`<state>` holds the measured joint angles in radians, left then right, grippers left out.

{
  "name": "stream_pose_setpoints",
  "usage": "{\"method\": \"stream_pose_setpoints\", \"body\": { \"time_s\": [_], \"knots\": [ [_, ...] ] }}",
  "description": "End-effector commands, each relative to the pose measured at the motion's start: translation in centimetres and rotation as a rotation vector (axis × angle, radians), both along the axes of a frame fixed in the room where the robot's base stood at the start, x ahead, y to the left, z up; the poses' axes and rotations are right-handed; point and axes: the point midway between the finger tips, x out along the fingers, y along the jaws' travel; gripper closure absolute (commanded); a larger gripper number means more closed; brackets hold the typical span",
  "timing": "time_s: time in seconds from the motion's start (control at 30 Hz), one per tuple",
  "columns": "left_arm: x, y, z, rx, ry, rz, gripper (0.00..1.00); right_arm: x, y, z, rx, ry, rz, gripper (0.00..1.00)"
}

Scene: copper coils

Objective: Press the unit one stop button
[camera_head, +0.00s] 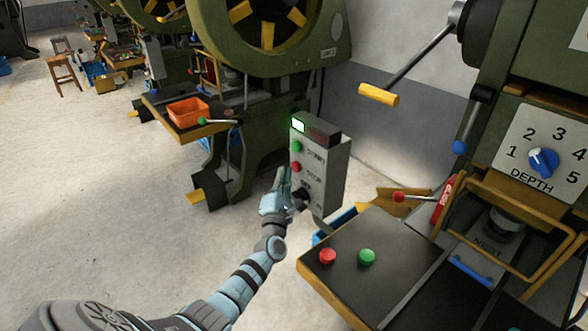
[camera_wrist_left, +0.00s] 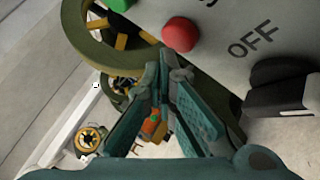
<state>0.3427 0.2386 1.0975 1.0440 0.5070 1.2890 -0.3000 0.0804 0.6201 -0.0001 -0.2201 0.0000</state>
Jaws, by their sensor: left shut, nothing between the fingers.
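A grey control box (camera_head: 325,175) stands in the middle of the head view. Its front has a green button, a red button (camera_head: 296,167) beside lettering that looks like STOP, and a black knob lower down. My left gripper (camera_head: 284,172) is shut and empty, its tips just left of and below the red button. In the left wrist view the red button (camera_wrist_left: 181,34) sits just beyond the closed fingertips (camera_wrist_left: 165,62). The green button (camera_wrist_left: 118,4) is at the top edge and the black knob (camera_wrist_left: 285,88) at the right. I cannot tell whether the tips touch the red button.
A press with a DEPTH dial (camera_head: 543,162) stands at the right. Its table (camera_head: 372,285) carries another red button (camera_head: 327,256) and green button (camera_head: 367,257). A lever with a yellow handle (camera_head: 378,95) juts out above. An orange bin (camera_head: 188,111) stands behind. The left floor is clear.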

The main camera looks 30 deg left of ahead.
Motion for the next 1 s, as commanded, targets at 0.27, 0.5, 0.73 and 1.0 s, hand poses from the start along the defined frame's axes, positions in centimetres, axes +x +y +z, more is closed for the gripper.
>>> {"method": "stream_pose_setpoints", "body": {
  "time_s": [0.27,0.5,0.73,1.0],
  "knots": [
    [0.38,-0.12,-0.01,0.0,0.0,0.0,1.0,0.0,0.04,-0.29,0.0,0.0,0.0,1.0],
    [0.44,-0.14,-0.03,0.0,0.0,0.0,1.0,0.0,0.06,-0.35,0.001,0.0,0.0,1.0],
    [0.69,-0.21,-0.09,-0.001,0.0,0.0,1.0,-0.01,0.07,-0.55,0.001,0.0,0.0,1.0],
    [1.01,-0.3,-0.06,-0.001,0.0,0.0,1.0,-0.01,0.07,-0.77,0.001,0.0,0.0,1.0]
  ]
}}
